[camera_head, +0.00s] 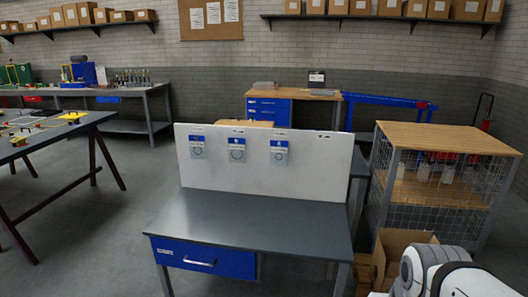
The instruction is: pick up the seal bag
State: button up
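Three small bags with blue headers hang in a row on an upright white panel (320,178) at the back of a grey workbench (250,222). They are a left bag (197,149), a middle bag (237,153) and a right bag (279,155). Each seems to show a ring shape through its clear front, like a seal. The right bag looks slightly larger. Their print is too small to read, so I cannot tell which is the seal bag meant. My gripper is not in view; only a white and dark part of my arm shows at the bottom right.
A blue drawer (203,259) with a handle sits under the bench top, which is bare. An open cardboard box (403,246) and a wire-mesh cage with a wooden top (440,137) stand right of the bench. Open floor lies to the left.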

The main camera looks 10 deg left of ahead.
aim_at(236, 152)
jog(key=u, duration=0.35)
jog(key=i, duration=1.3)
jog(key=u, duration=0.65)
